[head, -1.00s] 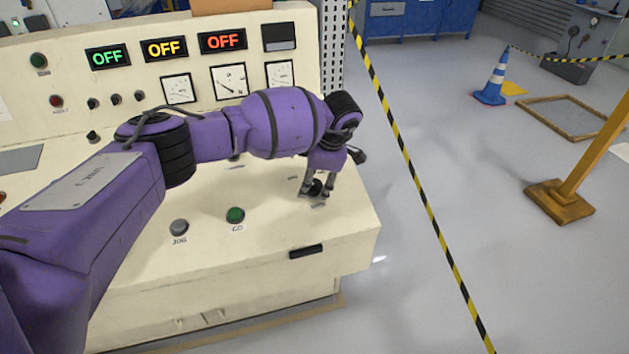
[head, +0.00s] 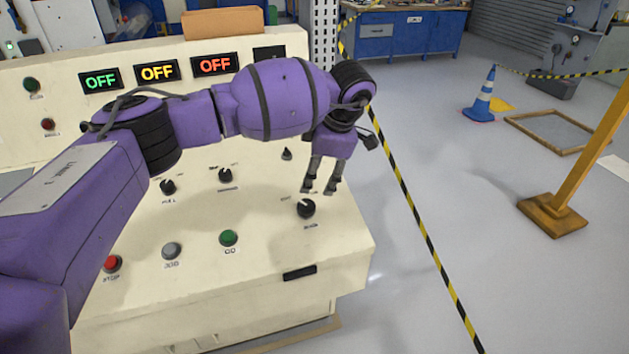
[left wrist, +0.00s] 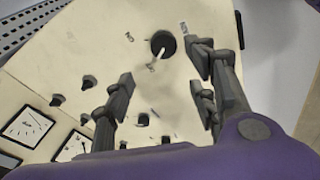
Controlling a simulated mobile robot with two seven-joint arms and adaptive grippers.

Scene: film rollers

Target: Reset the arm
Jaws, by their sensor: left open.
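My left arm (head: 275,98) is purple and reaches in from the left, across the cream control panel (head: 220,310). My left gripper (head: 319,188) points down, open and empty, above the panel's right part. A black rotary knob (head: 306,208) sits just below the fingertips in the head view, apart from them. In the left wrist view the knob (left wrist: 163,44) shows beyond the fingers (left wrist: 160,85), with nothing held between them. My right gripper is not in view.
The panel carries a green GO button (head: 228,238), a grey JOG button (head: 171,251), a red STOP button (head: 112,263) and more knobs. Three displays (head: 157,72) read OFF. A yellow-black tape (head: 420,220), a blue cone (head: 483,97) and a yellow post (head: 575,180) stand to the right.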

